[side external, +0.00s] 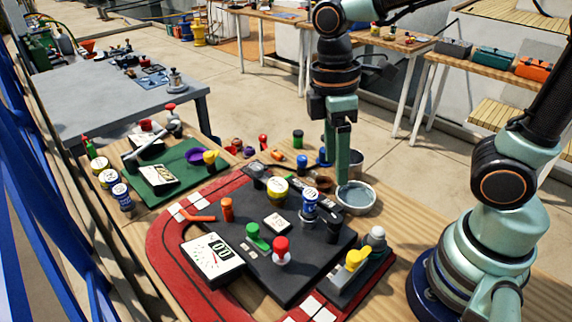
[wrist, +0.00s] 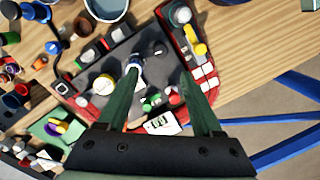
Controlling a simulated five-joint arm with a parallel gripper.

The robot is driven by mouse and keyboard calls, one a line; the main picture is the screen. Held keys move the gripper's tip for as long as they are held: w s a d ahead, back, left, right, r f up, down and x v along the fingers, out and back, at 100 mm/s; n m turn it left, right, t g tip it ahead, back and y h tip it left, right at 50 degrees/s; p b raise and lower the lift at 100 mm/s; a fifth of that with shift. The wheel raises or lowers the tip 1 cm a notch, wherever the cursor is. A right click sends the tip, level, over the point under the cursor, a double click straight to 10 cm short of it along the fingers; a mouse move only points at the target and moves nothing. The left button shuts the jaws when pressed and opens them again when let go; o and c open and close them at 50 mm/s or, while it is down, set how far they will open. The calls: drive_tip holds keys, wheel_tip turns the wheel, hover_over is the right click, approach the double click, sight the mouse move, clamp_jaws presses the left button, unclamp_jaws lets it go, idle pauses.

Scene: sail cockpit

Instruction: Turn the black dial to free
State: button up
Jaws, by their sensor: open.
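A dark control panel (side external: 285,262) on a red-edged base carries several coloured knobs. A black round knob (side external: 333,228), which looks like the black dial, stands at its right side, beside a blue cylinder (side external: 309,203) with a white label. The knob also shows in the wrist view (wrist: 160,48). Its pointer and any markings are too small to read. My gripper (side external: 343,178) points down behind and above the panel's right side, apart from the knob. In the wrist view my gripper (wrist: 160,72) is open, its two fingers apart with nothing held.
A grey bowl (side external: 356,198) sits close by my gripper. A block with a yellow lever (side external: 357,258) and a grey knob (side external: 376,237) stands right of the panel. A white gauge box (side external: 212,258) is at the front left. A green mat (side external: 185,178) with small items lies behind left.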

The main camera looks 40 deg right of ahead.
sight(335, 218)
drive_tip(key=f+n, duration=0.1)
drive_tip(key=f, duration=0.3)
drive_tip(key=s+f, duration=0.1)
drive_tip(key=f, duration=0.3)
drive_tip(key=f+n+t, duration=0.1)
drive_tip(key=f, duration=0.3)
drive_tip(key=shift+s+f+n, duration=0.15)
drive_tip(key=shift+s+n, duration=0.05)
drive_tip(key=shift+n, duration=0.1)
clamp_jaws()
